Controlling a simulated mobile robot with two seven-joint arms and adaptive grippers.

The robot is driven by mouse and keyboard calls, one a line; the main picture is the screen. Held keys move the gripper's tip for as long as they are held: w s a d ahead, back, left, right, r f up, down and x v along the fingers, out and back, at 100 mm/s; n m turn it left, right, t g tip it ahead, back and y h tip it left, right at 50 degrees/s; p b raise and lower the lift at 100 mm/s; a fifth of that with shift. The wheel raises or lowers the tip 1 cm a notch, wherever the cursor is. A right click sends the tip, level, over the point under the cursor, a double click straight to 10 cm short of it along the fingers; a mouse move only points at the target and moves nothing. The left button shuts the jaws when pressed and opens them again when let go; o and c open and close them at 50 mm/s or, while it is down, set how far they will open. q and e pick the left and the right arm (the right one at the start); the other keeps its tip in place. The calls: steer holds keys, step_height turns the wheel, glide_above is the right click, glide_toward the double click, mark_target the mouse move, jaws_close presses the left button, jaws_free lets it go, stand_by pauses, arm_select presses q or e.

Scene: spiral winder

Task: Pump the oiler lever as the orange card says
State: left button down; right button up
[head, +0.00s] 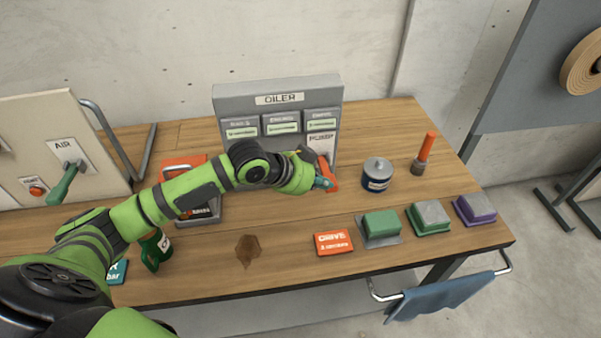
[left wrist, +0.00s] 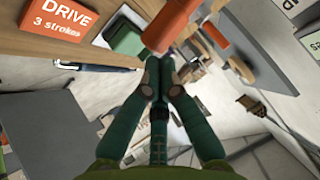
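The grey oiler (head: 276,88) stands at the back of the bench, with several small label plates on its front. Its orange-red lever (head: 331,172) sticks out at the lower right and partly hides behind my left gripper (head: 322,183). In the left wrist view, the gripper's fingers (left wrist: 159,75) are shut together. An orange cylindrical part, seemingly the lever (left wrist: 168,28), is just past the fingertips; I cannot tell whether they touch. The orange card (head: 334,243) lies at the front of the bench and reads "DRIVE 3 strokes"; it also shows in the left wrist view (left wrist: 63,22). My right gripper is out of view.
Right of the oiler stand a blue tin (head: 377,178) and an orange-topped stick (head: 424,152). Green (head: 381,223), grey-green (head: 428,215) and purple (head: 474,209) blocks line the right front. An AIR panel (head: 62,145) is at left. A brown stain (head: 248,249) marks the bench.

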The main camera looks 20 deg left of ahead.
arm_select(q)
steer(key=b+v, duration=0.1)
steer(key=v, duration=0.6)
steer(key=shift+s+a+b, duration=0.2)
steer(key=shift+b, duration=0.15)
steer(key=shift+r, duration=0.1)
